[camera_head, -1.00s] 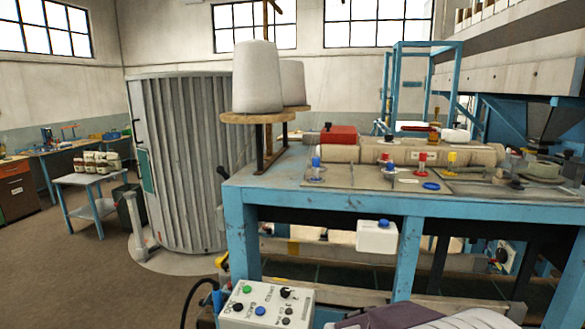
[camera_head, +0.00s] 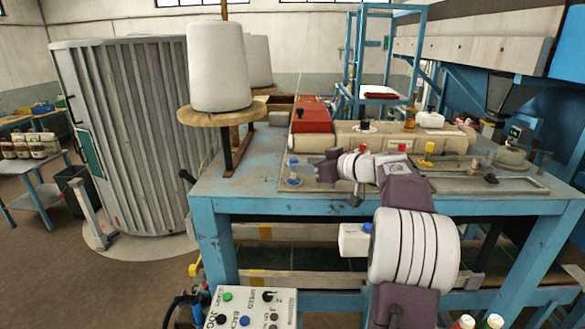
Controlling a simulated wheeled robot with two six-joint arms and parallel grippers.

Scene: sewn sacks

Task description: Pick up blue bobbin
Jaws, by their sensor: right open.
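A small gap seems to lie between the fingertips and the bobbin. My right arm comes up from the lower right and hides part of the bench top behind it. My left gripper is not in view.
A yellow bobbin (camera_head: 428,153) stands to the right. A white cone (camera_head: 218,66) sits on a wooden disc (camera_head: 222,112) at the left. A control box (camera_head: 250,310) is low in front.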

